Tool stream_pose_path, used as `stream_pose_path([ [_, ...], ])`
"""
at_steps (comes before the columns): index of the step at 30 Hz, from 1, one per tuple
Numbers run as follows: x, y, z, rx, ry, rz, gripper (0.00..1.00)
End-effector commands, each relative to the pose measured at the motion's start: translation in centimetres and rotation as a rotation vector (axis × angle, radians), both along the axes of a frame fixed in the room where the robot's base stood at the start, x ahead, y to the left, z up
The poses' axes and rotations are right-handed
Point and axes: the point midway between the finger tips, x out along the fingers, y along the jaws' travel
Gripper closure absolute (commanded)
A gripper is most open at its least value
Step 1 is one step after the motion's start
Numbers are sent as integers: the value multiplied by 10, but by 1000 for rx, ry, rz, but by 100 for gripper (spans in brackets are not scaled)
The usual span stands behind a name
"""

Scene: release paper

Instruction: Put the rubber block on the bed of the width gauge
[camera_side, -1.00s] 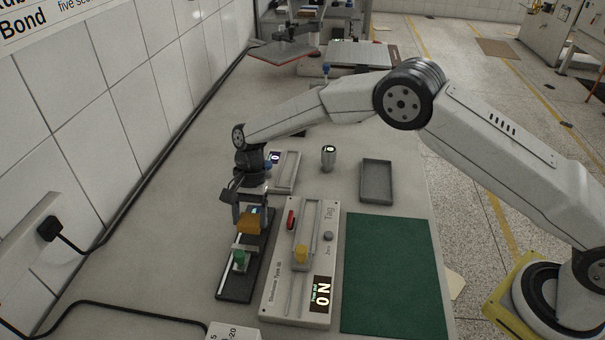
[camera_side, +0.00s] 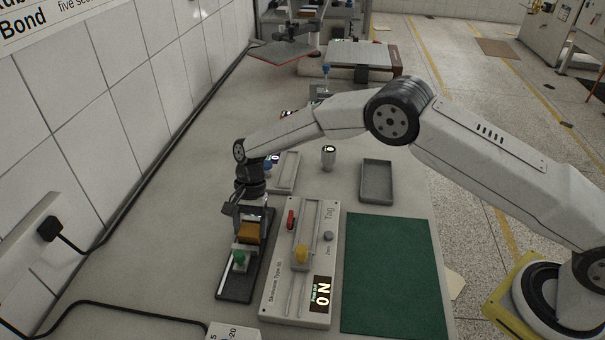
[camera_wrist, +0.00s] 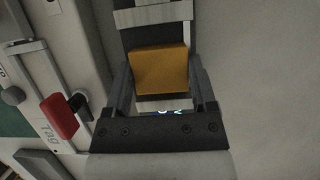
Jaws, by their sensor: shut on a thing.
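My gripper (camera_side: 250,222) is shut on an amber rubber block (camera_side: 249,233), with one finger on each side of it in the wrist view (camera_wrist: 160,70). The block is over the long dark bed of a gauge (camera_side: 236,288) with a green knob (camera_side: 239,258), which looks like the width gauge. A light metal crosspiece (camera_wrist: 152,14) of the gauge shows beyond the block in the wrist view. Lit digits (camera_wrist: 168,111) show partly behind the gripper. I cannot tell whether the block touches the bed; its underside is hidden.
Close on the right is a grey instrument marked Tag (camera_side: 279,290), with a red lever (camera_side: 291,219) and an amber piece (camera_side: 301,254). A green mat (camera_side: 393,275) and an empty grey tray (camera_side: 377,180) lie further right. The wall and a cable are left.

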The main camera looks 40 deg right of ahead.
Motion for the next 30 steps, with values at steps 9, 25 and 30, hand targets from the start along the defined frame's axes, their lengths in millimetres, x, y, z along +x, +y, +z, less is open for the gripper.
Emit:
stream_pose_path([
  [9,0,0,-2,0,0,0,0],
  [25,8,-8,28,0,-2,-2,0],
  [30,16,-15,53,1,-3,-1,0],
])
